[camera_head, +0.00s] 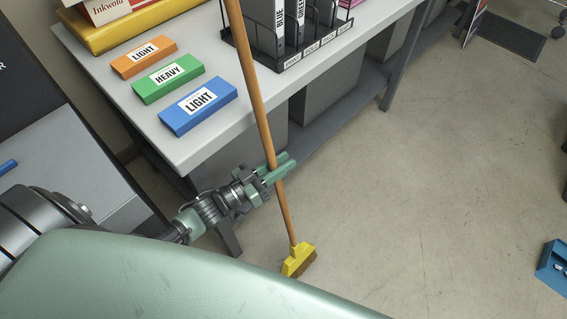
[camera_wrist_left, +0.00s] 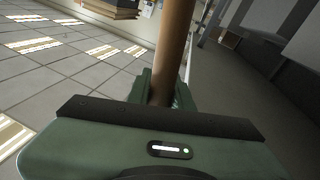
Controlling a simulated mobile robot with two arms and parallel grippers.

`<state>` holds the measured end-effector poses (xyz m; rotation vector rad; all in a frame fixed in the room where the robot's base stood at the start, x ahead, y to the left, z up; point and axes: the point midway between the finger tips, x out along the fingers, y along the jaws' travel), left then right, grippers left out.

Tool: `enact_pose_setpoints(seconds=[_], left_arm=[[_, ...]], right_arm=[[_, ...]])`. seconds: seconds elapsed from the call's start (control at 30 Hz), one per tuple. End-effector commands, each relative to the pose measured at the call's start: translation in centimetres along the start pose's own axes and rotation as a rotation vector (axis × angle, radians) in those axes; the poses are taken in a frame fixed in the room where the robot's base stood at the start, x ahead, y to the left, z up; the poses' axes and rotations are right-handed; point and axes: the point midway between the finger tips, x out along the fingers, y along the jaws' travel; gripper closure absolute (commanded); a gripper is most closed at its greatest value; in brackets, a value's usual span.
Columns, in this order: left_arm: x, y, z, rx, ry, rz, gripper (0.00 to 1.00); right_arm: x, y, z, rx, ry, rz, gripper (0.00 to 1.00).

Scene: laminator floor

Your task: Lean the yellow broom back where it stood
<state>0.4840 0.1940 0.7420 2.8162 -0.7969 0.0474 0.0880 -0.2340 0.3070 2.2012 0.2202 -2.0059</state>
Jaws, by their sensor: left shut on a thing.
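The yellow broom has a long wooden handle (camera_head: 257,95) and a yellow head (camera_head: 299,260) with brown bristles, low at the floor. The broom is near upright, tilted slightly, in front of the table's edge. Whether the bristles touch the floor is hard to tell. My left gripper (camera_head: 279,170) is shut on the handle, well above the head. In the left wrist view the handle (camera_wrist_left: 174,45) rises from between the green fingers (camera_wrist_left: 162,92). The top of the handle is out of view. My right gripper is not in view.
A grey table (camera_head: 187,148) carries a blue block (camera_head: 198,105), a green block (camera_head: 168,78), an orange block (camera_head: 143,58) and a black file rack (camera_head: 300,52). A blue bin (camera_head: 553,268) lies at the right edge. The floor (camera_head: 430,190) between is clear.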

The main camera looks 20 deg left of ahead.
Motion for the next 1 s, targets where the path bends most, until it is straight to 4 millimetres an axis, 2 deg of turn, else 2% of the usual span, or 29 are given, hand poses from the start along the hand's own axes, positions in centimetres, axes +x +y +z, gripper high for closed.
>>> enact_pose_setpoints(seconds=[0.27,1.0], left_arm=[[0.0,-0.2,-0.1,0.001,0.002,0.001,1.0],[-0.4,-2.2,-0.6,0.004,0.001,0.001,1.0]], right_arm=[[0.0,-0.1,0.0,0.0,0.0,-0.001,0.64],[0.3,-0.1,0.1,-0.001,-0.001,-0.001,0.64]])
